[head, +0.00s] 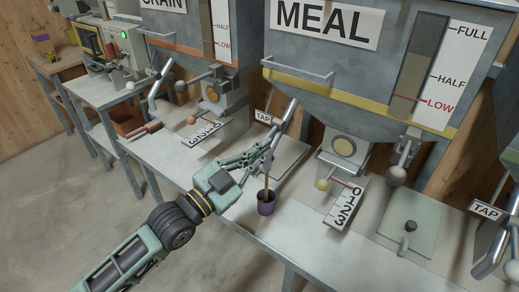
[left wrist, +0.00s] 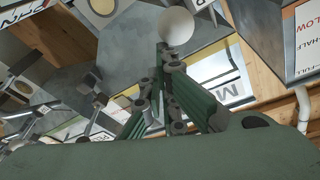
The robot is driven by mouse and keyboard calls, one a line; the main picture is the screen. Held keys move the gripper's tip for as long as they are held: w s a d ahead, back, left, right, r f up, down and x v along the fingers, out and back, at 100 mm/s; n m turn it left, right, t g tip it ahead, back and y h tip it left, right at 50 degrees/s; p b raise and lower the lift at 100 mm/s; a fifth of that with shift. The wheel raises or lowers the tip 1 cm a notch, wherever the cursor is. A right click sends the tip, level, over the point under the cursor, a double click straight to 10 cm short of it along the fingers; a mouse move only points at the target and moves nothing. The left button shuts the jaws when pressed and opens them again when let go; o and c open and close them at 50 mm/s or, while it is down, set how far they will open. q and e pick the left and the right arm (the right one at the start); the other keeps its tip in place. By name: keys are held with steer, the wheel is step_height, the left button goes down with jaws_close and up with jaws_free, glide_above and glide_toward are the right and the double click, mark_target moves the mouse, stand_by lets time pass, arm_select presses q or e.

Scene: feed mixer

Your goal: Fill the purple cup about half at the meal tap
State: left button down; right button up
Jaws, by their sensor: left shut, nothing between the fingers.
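The purple cup (head: 266,207) stands upright on the metal bench, below the meal tap (head: 284,120) at the left of the MEAL hopper. A thin brown vertical column (head: 266,182) runs down into the cup's mouth and looks like falling meal. The fill level inside cannot be told. My left gripper (head: 268,156) is shut and empty, close to the tap's lower end and above the cup; contact with the tap cannot be told. In the left wrist view the gripper's fingers (left wrist: 165,52) point to a pale ball (left wrist: 176,26). My right gripper is not in view.
The MEAL hopper (head: 335,60) has a level window and a lever dial with a 0123 scale (head: 345,203). The GRAIN hopper (head: 188,45) is to the left. A green plate with a knob (head: 408,240) lies right on the bench (head: 310,240). Another tap (head: 492,238) is at far right.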

arm_select(q)
steer(key=b+v, duration=0.2)
steer(key=v, duration=0.7)
steer(key=shift+s+b, duration=0.4)
steer(key=shift+s, duration=0.1)
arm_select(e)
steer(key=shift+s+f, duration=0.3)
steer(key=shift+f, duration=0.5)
arm_select(q)
steer(key=shift+d+f, duration=0.15)
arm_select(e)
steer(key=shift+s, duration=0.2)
